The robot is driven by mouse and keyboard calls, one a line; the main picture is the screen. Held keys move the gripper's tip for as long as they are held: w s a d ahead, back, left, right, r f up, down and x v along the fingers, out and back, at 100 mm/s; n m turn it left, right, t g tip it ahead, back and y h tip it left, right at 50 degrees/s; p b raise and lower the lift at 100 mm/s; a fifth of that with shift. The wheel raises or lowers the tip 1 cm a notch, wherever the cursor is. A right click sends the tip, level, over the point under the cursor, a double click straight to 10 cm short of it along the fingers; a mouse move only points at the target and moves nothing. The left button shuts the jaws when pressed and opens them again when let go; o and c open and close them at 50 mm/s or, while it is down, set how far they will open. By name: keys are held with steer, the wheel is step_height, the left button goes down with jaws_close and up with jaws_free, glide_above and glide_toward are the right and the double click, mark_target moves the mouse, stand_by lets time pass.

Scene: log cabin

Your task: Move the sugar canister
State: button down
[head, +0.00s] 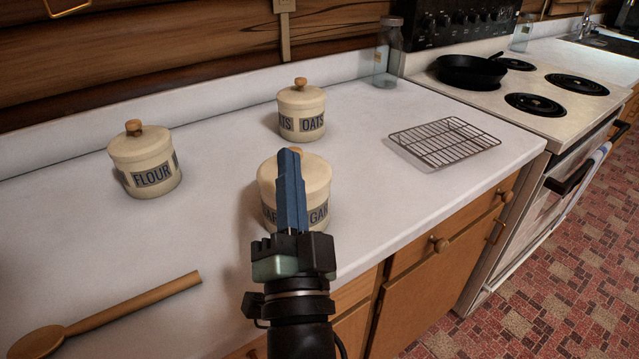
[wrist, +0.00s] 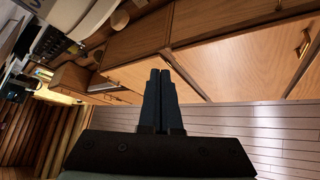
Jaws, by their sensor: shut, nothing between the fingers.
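The sugar canister (head: 314,183) is cream with a dark label, of which "GAR" shows at the right. It stands upright on the white counter near the front edge in the head view. My gripper (head: 291,165) is in front of it in that view and hides its middle and most of its lid knob. The gripper's blue fingers are together and empty. Whether they touch the canister I cannot tell. In the wrist view the closed fingers (wrist: 160,85) point toward wooden cabinet fronts, and the sugar canister cannot be made out there.
A flour canister (head: 143,160) stands at the left and an oats canister (head: 301,108) behind. A wire rack (head: 443,142) lies right; a wooden spoon (head: 130,305) lies front left. A glass jar (head: 387,55) and a stove with a black pan (head: 469,71) are beyond. The counter between canisters is clear.

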steer(key=s+d+f+m+g+h+p, duration=0.45)
steer(key=s+f+m+p, duration=0.7)
steer(key=p, duration=0.65)
glide_toward(322, 211)
steer(key=d, duration=0.1)
steer(key=w, duration=0.1)
steer(key=w+d+h, duration=0.1)
steer(key=shift+w+d+r+m+g, duration=0.2)
steer(key=shift+d+r+m+g, duration=0.1)
steer(key=shift+m+g, duration=0.05)
steer(key=shift+w+a+y+p, duration=0.25)
steer(key=shift+w+a+p, duration=0.25)
steer(key=shift+w+a, duration=0.25)
steer(key=shift+w+a+f, duration=0.15)
steer(key=shift+w+a, duration=0.25)
steer(key=shift+w, duration=0.2)
